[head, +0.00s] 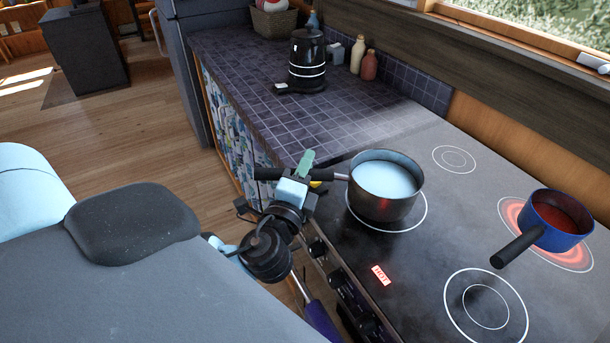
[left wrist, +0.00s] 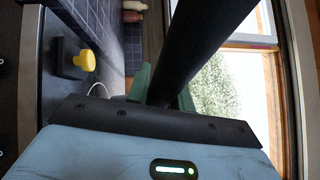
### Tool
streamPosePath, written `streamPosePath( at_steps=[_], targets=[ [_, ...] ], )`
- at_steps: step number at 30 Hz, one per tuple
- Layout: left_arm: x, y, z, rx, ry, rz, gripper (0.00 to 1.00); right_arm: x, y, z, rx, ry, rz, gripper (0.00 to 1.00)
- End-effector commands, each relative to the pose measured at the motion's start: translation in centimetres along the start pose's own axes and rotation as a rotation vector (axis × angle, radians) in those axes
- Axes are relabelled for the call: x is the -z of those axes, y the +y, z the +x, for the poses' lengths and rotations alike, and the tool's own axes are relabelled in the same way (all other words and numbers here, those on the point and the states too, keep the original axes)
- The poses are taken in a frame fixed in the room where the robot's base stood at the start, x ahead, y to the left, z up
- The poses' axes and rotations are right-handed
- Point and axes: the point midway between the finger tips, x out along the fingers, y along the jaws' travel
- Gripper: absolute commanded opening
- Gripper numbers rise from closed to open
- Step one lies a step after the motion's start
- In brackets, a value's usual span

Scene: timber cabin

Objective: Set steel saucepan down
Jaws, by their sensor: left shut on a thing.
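The steel saucepan (head: 400,207), filled with pale bluish-white liquid, is upright at the left burner ring of the black hob (head: 425,255). The ring shows around its base; I cannot tell whether the base touches the glass. Its dark handle points left, over the counter edge. My left gripper (head: 303,172) is shut on this handle. In the left wrist view the handle (left wrist: 188,50) runs between the green fingertips (left wrist: 160,88). My right gripper is not in view.
A blue saucepan (head: 548,226) with red contents sits on a glowing ring at the right. A lit HOT sign (head: 381,275) shows near the hob's front. A black kettle (head: 307,62) and bottles (head: 369,65) stand on the tiled counter (head: 235,70). The front right ring is bare.

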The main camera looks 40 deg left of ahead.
Motion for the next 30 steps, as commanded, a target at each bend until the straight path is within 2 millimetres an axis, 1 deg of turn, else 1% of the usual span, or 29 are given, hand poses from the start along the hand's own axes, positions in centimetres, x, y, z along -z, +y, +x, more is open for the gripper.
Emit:
streamPosePath(
  at_steps=[1,6,9,15,18,26,27,30],
  targets=[
    [-0.1,-0.4,0.3,0.01,-0.003,-0.005,0.0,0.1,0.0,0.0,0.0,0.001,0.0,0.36],
    [-0.4,0.0,1.4,0.01,-0.003,-0.004,0.0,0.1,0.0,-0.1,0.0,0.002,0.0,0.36],
    [-0.1,1.2,1.1,0.005,-0.001,-0.003,0.0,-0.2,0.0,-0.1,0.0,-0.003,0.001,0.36],
    [0.1,2.9,0.8,0.006,-0.002,-0.004,0.0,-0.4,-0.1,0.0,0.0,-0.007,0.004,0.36],
    [0.2,3.3,0.8,0.007,-0.002,-0.004,0.0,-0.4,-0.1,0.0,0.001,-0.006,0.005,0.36],
    [0.2,3.3,0.8,0.008,-0.003,-0.005,0.0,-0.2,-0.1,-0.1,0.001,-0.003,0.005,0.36],
    [0.3,3.7,0.7,0.001,-0.001,0.002,0.26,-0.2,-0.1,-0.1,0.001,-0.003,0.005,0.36],
    [0.3,3.6,0.7,0.001,0.0,0.002,0.39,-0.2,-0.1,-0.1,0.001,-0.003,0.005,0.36]
  ],
)
